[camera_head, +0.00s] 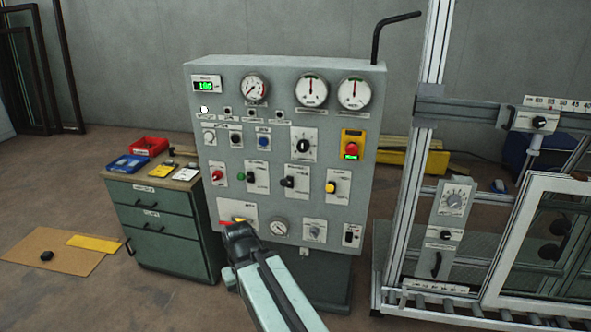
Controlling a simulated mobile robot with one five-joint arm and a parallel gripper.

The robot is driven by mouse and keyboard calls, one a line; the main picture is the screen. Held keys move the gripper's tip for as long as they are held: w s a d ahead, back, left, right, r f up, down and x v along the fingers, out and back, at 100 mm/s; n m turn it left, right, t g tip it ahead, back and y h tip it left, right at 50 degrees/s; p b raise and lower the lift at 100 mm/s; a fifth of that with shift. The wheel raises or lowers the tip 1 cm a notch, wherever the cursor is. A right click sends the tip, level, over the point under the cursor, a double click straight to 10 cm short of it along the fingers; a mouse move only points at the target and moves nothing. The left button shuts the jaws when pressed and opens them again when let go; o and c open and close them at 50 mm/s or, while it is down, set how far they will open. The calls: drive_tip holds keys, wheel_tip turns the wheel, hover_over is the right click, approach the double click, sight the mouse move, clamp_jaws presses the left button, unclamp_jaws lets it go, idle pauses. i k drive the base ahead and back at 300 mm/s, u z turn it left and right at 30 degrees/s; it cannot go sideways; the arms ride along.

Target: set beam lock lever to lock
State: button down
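The grey control panel (240,150) stands at centre, with several knobs, buttons and switches. I cannot read which control is labelled beam lock. My gripper (238,227) is in front of the panel's lower left plate (227,208). Red and yellow marks (232,221) show just above and beside the gripper; what it covers there is hidden. I cannot tell whether its fingers are open, shut or touching anything. A black knob (540,122) sits on a plate on the frame's horizontal beam (470,112) at right. A black handle (436,264) is lower on the frame.
A green drawer cabinet (160,228) stands left of the panel, with red (149,146) and blue (128,164) trays on top. A black bent rod (378,40) rises from the panel's top right. The aluminium frame (410,190) stands right.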

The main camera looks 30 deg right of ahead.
sight(330, 187)
drive_tip(key=u, duration=0.15)
drive_tip(key=i, duration=0.95)
drive_tip(key=z, duration=0.2)
